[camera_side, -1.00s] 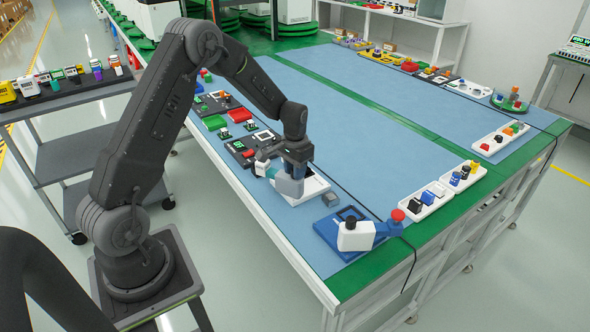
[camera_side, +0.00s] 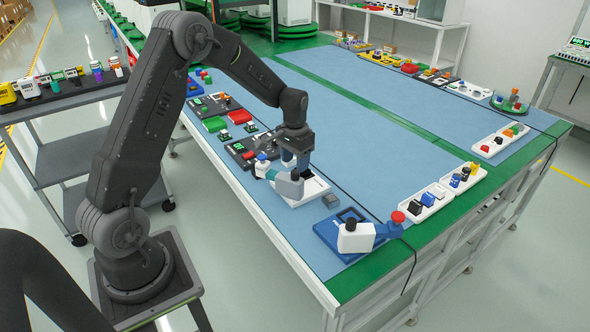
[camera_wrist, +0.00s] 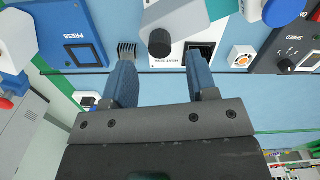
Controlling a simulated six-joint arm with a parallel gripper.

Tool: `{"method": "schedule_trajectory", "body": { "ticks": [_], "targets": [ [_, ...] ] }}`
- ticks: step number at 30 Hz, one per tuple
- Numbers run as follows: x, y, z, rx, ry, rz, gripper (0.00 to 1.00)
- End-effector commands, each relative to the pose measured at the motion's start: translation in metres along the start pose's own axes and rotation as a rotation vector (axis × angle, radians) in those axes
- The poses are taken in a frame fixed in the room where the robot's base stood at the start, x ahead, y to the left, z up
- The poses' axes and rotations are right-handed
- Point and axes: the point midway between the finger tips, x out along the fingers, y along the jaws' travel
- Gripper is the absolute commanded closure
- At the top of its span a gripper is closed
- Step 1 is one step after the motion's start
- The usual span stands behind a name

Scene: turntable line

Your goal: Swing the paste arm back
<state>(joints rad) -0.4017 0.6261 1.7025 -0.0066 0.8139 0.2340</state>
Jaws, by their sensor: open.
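The paste arm (camera_side: 288,188) is a pale grey swinging arm with a dark knob and a white and teal part at its left end. It lies across the white station (camera_side: 315,187) near the front of the blue table. In the wrist view the grey arm (camera_wrist: 178,18) and its round dark knob (camera_wrist: 160,43) show ahead of my fingers. My gripper (camera_side: 290,164) is just above the arm, and its blue fingers are apart with nothing held. In the wrist view my gripper (camera_wrist: 160,58) has the knob between and beyond its fingertips; I see no contact.
The blue press station (camera_side: 340,226) with a white block and red knob stands to the right. A small grey ribbed block (camera_side: 331,200) lies between. A dark panel (camera_side: 250,150) is behind-left. White trays (camera_side: 430,208) line the right edge. The table's middle is clear.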

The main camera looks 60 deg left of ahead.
Motion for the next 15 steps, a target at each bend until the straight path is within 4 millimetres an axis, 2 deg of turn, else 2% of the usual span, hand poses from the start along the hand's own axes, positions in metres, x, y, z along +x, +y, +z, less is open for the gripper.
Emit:
{"method": "schedule_trajectory", "body": {
  "ticks": [1,6,12,15],
  "targets": [
    [-0.014,0.000,-0.001,0.000,0.006,-0.002,0.47],
    [-0.052,0.000,-0.001,-0.001,0.005,-0.001,0.47],
    [-0.084,0.000,0.000,-0.001,0.002,-0.001,0.47],
    [-0.092,0.000,0.000,-0.001,0.000,0.000,0.47]
  ]
}}
